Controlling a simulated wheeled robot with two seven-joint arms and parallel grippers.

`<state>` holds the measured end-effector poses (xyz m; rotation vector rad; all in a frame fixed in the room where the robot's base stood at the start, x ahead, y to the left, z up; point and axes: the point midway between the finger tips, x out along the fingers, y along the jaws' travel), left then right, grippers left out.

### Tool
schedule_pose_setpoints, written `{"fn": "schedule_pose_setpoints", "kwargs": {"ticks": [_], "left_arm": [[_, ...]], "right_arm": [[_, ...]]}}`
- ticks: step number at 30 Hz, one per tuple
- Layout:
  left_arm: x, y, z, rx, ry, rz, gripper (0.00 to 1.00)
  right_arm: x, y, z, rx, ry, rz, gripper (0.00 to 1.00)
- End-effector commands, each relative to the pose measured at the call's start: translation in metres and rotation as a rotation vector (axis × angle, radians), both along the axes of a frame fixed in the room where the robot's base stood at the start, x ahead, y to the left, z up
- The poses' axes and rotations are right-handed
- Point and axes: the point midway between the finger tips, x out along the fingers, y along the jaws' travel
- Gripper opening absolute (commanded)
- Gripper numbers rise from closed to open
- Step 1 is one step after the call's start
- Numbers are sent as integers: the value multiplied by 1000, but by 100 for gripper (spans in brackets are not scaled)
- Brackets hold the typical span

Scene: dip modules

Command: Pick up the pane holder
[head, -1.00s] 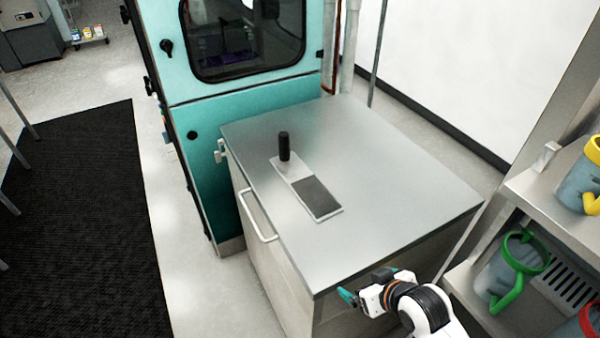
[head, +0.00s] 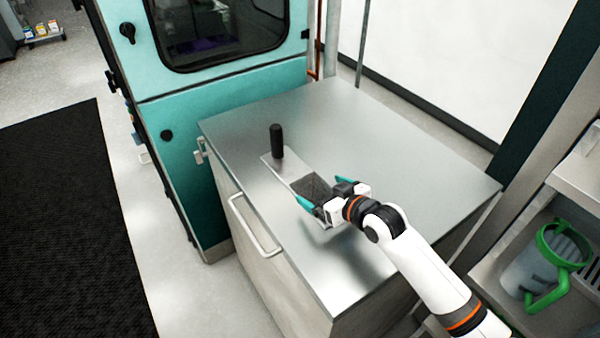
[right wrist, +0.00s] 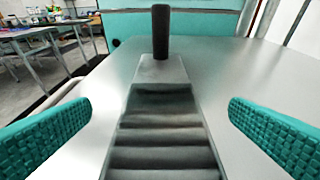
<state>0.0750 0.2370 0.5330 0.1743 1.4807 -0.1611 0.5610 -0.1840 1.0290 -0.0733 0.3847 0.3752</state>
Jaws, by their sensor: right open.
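The pane holder (head: 291,170) lies flat on the steel cabinet top, a light metal plate with an upright black handle (head: 277,141) at its far end and a dark grey pane area at its near end. In the right wrist view the black handle (right wrist: 161,33) stands straight ahead, with the dark ribbed part (right wrist: 160,135) running toward the camera. My right gripper (head: 321,191) is open and empty over the near end of the holder, its teal fingers apart on either side. The handle is farther off, beyond the fingertips. My left gripper is not in view.
The steel cabinet top (head: 400,150) is otherwise clear. A teal machine (head: 230,113) with a dark window stands behind it at the left. A shelf at the right holds a clear jug with a green rim and handle (head: 552,262). A black mat (head: 60,220) lies on the floor.

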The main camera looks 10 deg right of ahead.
Motion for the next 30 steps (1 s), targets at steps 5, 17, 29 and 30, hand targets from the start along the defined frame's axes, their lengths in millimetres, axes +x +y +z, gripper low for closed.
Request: {"fn": "schedule_pose_setpoints", "kwargs": {"ticks": [5, 17, 29, 30], "left_arm": [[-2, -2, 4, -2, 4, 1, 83], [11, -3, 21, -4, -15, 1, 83], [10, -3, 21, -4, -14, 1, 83], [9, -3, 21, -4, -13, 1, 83]], "right_arm": [[11, 5, -4, -1, 0, 1, 100], [51, 19, -23, 0, 1, 0, 100], [54, 20, -25, -1, 1, 0, 84], [54, 20, -25, -1, 1, 0, 77]]}}
